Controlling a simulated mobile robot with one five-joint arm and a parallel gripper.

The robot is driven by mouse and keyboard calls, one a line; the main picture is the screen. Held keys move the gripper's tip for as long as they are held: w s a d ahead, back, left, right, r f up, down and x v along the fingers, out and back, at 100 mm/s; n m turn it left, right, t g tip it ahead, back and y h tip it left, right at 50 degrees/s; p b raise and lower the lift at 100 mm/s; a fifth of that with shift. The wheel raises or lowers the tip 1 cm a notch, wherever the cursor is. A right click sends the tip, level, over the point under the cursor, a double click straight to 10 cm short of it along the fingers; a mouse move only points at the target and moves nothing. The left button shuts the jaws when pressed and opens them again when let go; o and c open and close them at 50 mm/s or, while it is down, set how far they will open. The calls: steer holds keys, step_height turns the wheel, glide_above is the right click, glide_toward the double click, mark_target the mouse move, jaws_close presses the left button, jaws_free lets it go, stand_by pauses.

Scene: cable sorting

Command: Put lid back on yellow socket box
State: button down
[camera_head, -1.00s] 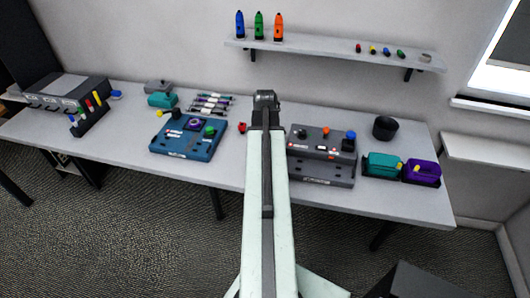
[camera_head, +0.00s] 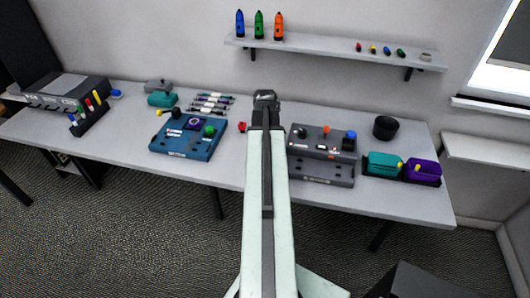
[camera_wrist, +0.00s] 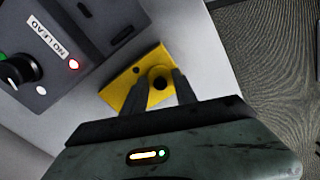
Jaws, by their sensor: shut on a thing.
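My fingers are closed on the knob, one on each side. Whether the lid is on the yellow socket box or apart from it cannot be told, as no separate box shows. In the head view my arm reaches over the table and its end (camera_head: 264,97) hides what is under it; no yellow box or lid shows there.
A grey panel (camera_wrist: 70,30) labelled NO LEAD is close beside the lid. The table edge and carpet are on its other side. In the head view, a blue unit (camera_head: 185,138) is left of my arm and a grey unit (camera_head: 320,170) is right. A wall shelf (camera_head: 330,52) hangs behind.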

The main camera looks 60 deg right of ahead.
steer(key=shift+c, duration=2.1)
jaws_free()
step_height(320, 180, up, 7)
steer(key=p, duration=0.7)
steer(key=shift+r, duration=0.1)
steer(key=shift+c, duration=0.3)
jaws_close()
